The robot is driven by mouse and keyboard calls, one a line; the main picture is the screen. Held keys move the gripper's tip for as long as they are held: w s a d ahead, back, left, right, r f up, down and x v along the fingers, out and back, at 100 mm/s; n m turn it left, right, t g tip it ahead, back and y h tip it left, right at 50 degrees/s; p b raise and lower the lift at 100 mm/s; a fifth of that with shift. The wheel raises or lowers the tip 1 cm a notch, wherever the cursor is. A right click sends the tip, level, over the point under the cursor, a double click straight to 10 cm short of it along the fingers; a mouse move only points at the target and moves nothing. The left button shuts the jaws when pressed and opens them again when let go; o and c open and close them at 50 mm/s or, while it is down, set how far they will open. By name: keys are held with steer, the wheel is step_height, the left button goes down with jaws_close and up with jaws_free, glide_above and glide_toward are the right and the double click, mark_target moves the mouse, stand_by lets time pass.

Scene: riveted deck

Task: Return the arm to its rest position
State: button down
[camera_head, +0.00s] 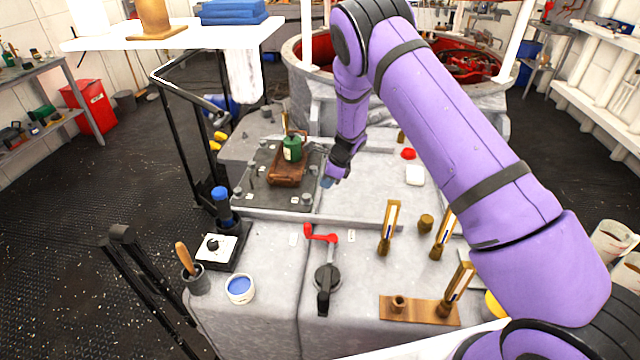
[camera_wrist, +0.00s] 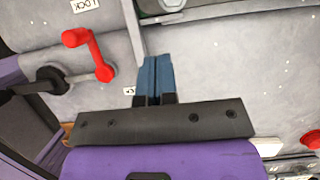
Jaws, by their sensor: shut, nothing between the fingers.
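My purple arm reaches from the right of the head view over the grey workbench (camera_head: 272,240). My gripper (camera_head: 327,182) points down just right of the dark plate and is apart from the things around it. In the wrist view my gripper's blue fingers (camera_wrist: 156,60) are pressed together with nothing between them. Below it lies bare grey surface, with a dark seam near the fingers.
A brown tray (camera_head: 287,180) with a green canister (camera_head: 292,148) sits on the dark plate (camera_head: 254,188). Upright brass-coloured gauges (camera_head: 389,228) stand under my arm. A blue-filled cup (camera_head: 240,289) stands front left. A white shelf (camera_head: 180,38) overhangs the back left.

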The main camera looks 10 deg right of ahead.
steer(key=w+d+r+m+t+h, duration=0.1)
steer(key=w+d+r+m+t, duration=0.15)
steer(key=r+m, duration=0.6)
steer(key=w+d+r+m+t, duration=0.1)
steer(key=d+r+m+t, duration=0.2)
steer(key=r, duration=1)
steer(key=s+d+r+m+t+h, duration=0.2)
steer(key=s+d+r+m, duration=0.25)
steer(key=r+m, duration=0.35)
steer(key=s+d+r+m+t+h, duration=0.1)
steer(key=s+d+r+m+h, duration=0.1)
steer(key=s+d+r+m, duration=0.45)
steer(key=s+d+r+m+g+h, duration=0.1)
steer(key=s+r+m, duration=0.4)
steer(key=s+m, duration=0.3)
steer(key=s+r+m+g+h, duration=0.1)
steer(key=s+r+m, duration=0.45)
steer(key=s, duration=0.35)
steer(key=s+a+f+m+g+y, duration=0.1)
steer(key=s+m, duration=0.4)
steer(key=s, duration=0.5)
steer(key=s+a+m+g+y, duration=0.1)
steer(key=s+a+m, duration=0.2)
steer(key=s+m, duration=0.3)
steer(key=s, duration=0.5)
steer(key=shift+s+a+f+g+y, duration=0.2)
steer(key=shift+s+f+g+y, duration=0.1)
steer(key=shift+f+g+y, duration=0.1)
